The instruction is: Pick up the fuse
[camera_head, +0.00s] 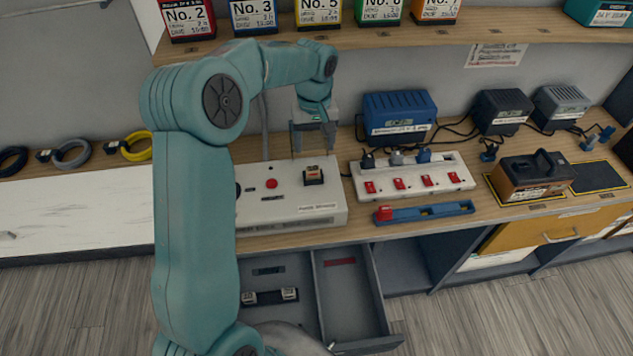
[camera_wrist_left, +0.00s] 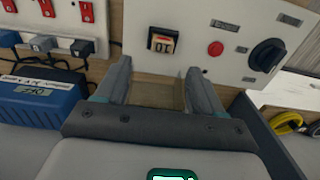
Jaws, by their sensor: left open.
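An open drawer (camera_head: 383,318) below the bench holds a small dark piece with two pale ends (camera_head: 270,297). It looks like the fuse or its holder; I cannot tell which. My left gripper (camera_head: 313,150) is open above the bench, at the back edge of the white tester box (camera_head: 325,212), well above the drawer. In the left wrist view its two fingers (camera_wrist_left: 157,75) are apart with nothing between them. My right gripper is not in view.
A white power strip (camera_head: 413,183) and a blue holder with a red piece (camera_head: 424,212) lie right of the box. Blue (camera_head: 399,115) and black (camera_head: 502,110) chargers stand behind, with cables. A shelf (camera_head: 400,36) with labelled batteries runs above. My arm covers part of the drawer.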

